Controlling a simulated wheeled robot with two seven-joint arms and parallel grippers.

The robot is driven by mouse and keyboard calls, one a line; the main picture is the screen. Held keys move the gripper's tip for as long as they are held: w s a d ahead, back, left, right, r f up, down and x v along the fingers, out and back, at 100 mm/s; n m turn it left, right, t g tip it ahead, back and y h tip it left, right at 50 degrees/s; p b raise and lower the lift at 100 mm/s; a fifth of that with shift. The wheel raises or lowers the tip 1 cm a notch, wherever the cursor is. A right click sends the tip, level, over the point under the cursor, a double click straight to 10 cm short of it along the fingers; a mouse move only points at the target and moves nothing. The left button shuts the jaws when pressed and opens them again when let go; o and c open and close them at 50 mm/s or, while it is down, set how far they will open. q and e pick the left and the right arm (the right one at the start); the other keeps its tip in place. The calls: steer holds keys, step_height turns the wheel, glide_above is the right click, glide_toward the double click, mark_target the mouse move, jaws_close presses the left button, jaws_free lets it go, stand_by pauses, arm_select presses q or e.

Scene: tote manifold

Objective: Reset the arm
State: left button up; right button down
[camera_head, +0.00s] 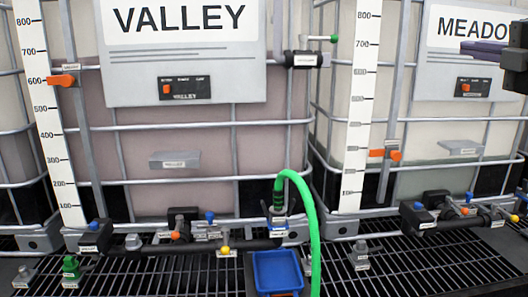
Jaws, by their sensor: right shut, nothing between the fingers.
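My right gripper (482,52) reaches in from the right edge, in front of the MEADOW tote's sign (440,75). Its dark fingers are together, with nothing between them, and point left. It covers the end of the sign's lettering. It appears apart from the valves and pipes below. The rest of the right arm is mostly outside the picture. My left gripper does not show.
The VALLEY tote (200,145) and MEADOW tote stand caged behind a black grating (400,265). Valved pipes run along their fronts. A green hose (312,215) arches down beside a blue tray (277,272). Orange-handled valves stick out from the cages.

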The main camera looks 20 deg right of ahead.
steer(key=w+d+f+m+g+h, duration=0.25)
steer(key=d+f+m+h, duration=0.45)
steer(key=m, duration=0.6)
steer(key=w+f+m+g+y, duration=0.2)
steer(key=w+f+m, duration=0.4)
steer(key=w+f, duration=0.8)
steer(key=w+a+f+m+g+y, duration=0.15)
steer(key=a+f, duration=0.45)
steer(key=f, duration=0.7)
steer(key=w+a+f+m+g+y, duration=0.1)
steer(key=w+a+f+m, duration=0.3)
steer(key=f, duration=0.8)
steer(key=w+a+f+n+g+y, duration=0.1)
steer(key=w+a+f+g, duration=0.1)
steer(key=a+f, duration=0.8)
steer(key=s+a+f+g+y, duration=0.2)
steer(key=s+a+f, duration=0.3)
steer(key=a+f, duration=0.65)
steer(key=s+a+f+g+y, duration=0.15)
steer(key=s+a+f, duration=0.55)
steer(key=f, duration=0.7)
steer(key=s+a+f+n+g+y, duration=0.1)
steer(key=s+a+f, duration=0.4)
steer(key=s+a, duration=0.5)
steer(key=s+a+f+n+g+y, duration=0.2)
steer(key=s+a+f+g+y, duration=0.1)
steer(key=s+a, duration=0.8)
steer(key=shift+s+f+g, duration=0.65)
steer(key=shift+s+f, duration=0.2)
steer(key=shift+s, duration=0.35)
